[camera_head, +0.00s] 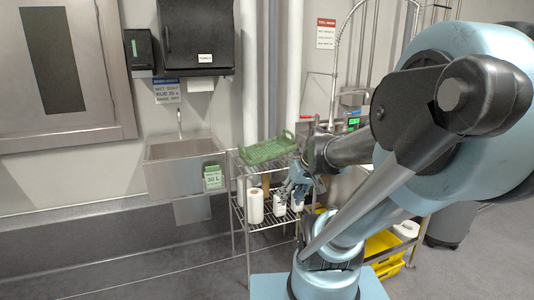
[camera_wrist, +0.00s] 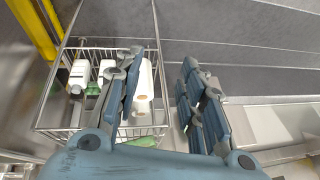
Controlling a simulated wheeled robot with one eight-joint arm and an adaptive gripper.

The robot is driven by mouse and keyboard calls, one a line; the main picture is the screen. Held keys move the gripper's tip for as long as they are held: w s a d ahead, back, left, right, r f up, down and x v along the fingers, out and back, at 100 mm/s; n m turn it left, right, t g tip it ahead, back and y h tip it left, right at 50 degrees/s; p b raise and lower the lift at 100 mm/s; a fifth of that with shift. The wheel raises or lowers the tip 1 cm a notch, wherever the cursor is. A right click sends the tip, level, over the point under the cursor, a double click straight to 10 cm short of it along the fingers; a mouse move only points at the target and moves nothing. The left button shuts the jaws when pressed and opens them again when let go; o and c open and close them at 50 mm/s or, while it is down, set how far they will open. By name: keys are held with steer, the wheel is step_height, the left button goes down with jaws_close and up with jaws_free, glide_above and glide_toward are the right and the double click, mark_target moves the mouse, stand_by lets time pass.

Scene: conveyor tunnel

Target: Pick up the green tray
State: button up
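The green tray (camera_head: 268,150) lies on the top level of a wire rack in the head view. It is a shallow, openwork tray with raised ends. My gripper (camera_head: 296,187) is below and to the right of the tray, apart from it, beside the rack. In the wrist view my gripper (camera_wrist: 160,68) has its two blue-grey fingers spread wide, with nothing between them. Small green patches show behind the left finger in the wrist view; I cannot tell whether they belong to the tray.
The wire rack (camera_head: 234,196) holds a white paper roll (camera_head: 254,206) and bottles on its lower level; a white bottle (camera_wrist: 79,76) shows in the wrist view. A steel sink (camera_head: 186,160) is left of the rack. A yellow crate (camera_head: 384,256) sits low right. Floor at left is clear.

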steer(key=w+a+r+n+t+y, duration=0.1)
steer(key=w+a+r+t+y, duration=0.15)
steer(key=w, duration=0.65)
steer(key=t, duration=1.1)
glide_toward(288, 132)
steer(key=shift+g, duration=0.25)
steer(key=x, duration=0.4)
steer(key=d+x, duration=0.1)
steer(key=x, duration=0.1)
steer(key=shift+w+r, duration=0.25)
steer(key=shift+w, duration=0.2)
steer(key=shift+f+x, duration=0.15)
steer(key=shift+x, duration=1.2)
steer(key=shift+f+x, duration=0.2)
steer(key=shift+x, duration=1.1)
steer(key=shift+s+a, duration=0.1)
steer(key=shift+a, duration=0.1)
jaws_close()
